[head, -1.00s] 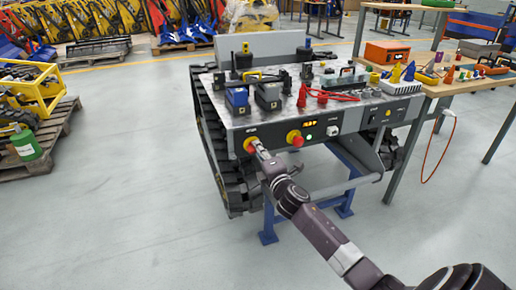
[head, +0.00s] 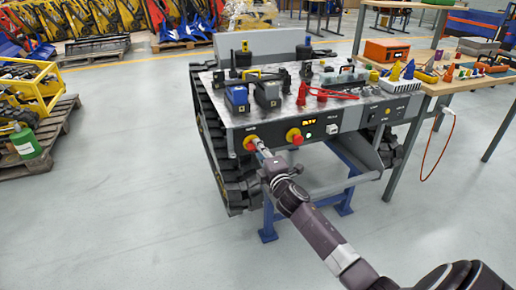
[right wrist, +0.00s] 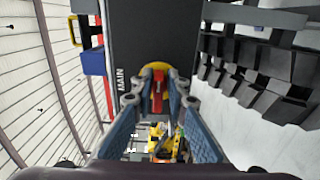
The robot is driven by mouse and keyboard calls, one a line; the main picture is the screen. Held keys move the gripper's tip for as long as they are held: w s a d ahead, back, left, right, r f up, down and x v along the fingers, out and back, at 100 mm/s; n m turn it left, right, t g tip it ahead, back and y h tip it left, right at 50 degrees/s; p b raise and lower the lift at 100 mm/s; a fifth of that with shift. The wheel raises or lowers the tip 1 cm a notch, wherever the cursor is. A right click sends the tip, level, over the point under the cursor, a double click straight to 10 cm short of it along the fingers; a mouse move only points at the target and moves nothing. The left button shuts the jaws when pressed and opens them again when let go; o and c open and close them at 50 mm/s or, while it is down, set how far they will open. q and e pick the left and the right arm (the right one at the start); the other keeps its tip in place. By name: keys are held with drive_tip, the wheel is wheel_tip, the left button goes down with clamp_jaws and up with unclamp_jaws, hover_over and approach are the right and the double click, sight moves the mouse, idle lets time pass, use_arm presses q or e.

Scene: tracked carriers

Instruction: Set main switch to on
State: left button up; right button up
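The main switch is a red handle on a yellow round plate at the left of the carrier's grey front panel (head: 340,124). In the head view its yellow plate (head: 248,143) shows just left of my right gripper (head: 261,148). In the right wrist view the red handle (right wrist: 158,92) lies between the two fingertips of the right gripper (right wrist: 159,101), beside the printed word MAIN. A gap shows between the handle and each finger, so the gripper looks open. How deep the fingertips reach around the handle is hard to tell. My left gripper is not in view.
A second red knob on yellow (head: 294,136) sits right of the switch, near a lit display (head: 310,121). Black tracks (head: 226,160) flank the carrier. A workbench (head: 450,85) stands close at right.

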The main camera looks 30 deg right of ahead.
drive_tip(key=shift+o, duration=1.1)
drive_tip(key=v, duration=1.2)
drive_tip(key=shift+r, duration=0.1)
